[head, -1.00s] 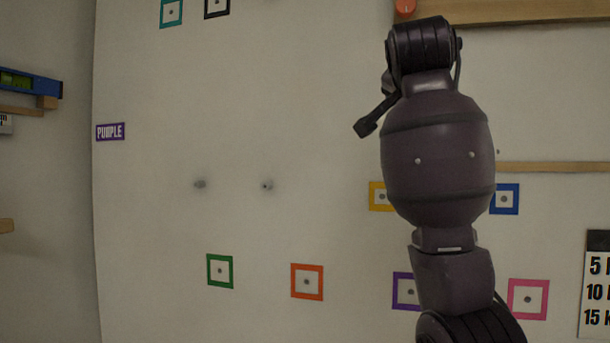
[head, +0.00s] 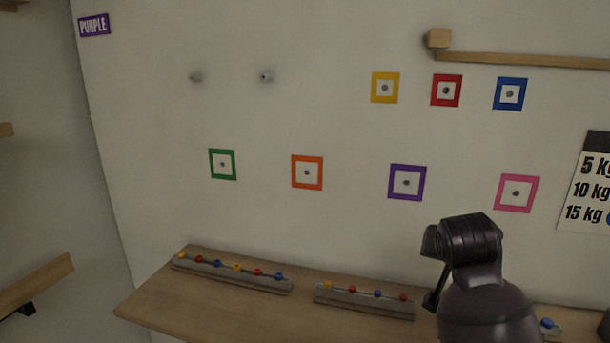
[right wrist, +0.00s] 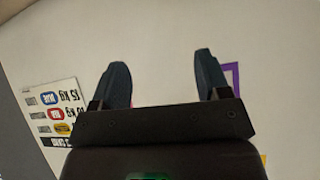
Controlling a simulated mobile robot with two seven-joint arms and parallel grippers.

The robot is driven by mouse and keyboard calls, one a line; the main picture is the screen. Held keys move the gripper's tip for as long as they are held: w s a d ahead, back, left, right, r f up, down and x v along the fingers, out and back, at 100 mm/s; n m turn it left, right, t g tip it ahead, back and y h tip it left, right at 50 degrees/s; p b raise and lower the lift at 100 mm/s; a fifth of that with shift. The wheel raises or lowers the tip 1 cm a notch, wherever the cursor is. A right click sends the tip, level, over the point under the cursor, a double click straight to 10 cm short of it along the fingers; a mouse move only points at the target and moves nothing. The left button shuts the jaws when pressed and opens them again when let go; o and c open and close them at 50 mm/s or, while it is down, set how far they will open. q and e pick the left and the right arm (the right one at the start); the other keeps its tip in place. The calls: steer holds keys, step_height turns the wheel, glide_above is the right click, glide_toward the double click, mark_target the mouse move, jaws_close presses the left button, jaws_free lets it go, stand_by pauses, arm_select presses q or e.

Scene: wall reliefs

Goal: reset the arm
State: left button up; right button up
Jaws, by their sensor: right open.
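My right arm comes up from the bottom right of the head view, and its dark links stand in front of the wooden shelf. My right gripper (right wrist: 160,84) shows in the right wrist view with its two dark fingers spread apart and nothing between them. Pale wall lies behind it. A purple frame (right wrist: 233,78) is partly hidden behind the finger on the right. My left gripper is in neither view.
A wooden shelf (head: 160,297) carries two grey racks (head: 236,275) (head: 364,299) with coloured pieces. Coloured square frames, including orange (head: 307,172) and purple (head: 407,182), are on the wall. A weight chart (head: 590,180) hangs at right. A wooden ledge (head: 520,60) juts out above.

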steer(key=s+f+n+g, duration=0.1)
steer(key=s+f, duration=0.4)
steer(key=s+d+f+n+g, duration=0.1)
steer(key=s+f, duration=0.4)
steer(key=f, duration=0.1)
steer(key=s+f+y, duration=0.1)
steer(key=s+f, duration=0.4)
steer(key=f, duration=0.1)
steer(key=shift+s+d+n+g, duration=0.2)
steer(key=shift+d+n+g, duration=0.2)
steer(key=s+a+f+n+g+y, duration=0.15)
steer(key=s+f, duration=0.25)
steer(key=s, duration=0.6)
steer(key=s+f+n+g, duration=0.1)
steer(key=s+f+g, duration=0.15)
steer(key=s, duration=0.75)
steer(key=w+f+t, duration=0.7)
steer(key=f+t, duration=0.1)
steer(key=f, duration=0.3)
steer(key=shift+d+f+t+y, duration=0.15)
steer(key=shift+d+t+y, duration=0.05)
steer(key=shift+t+y, duration=0.2)
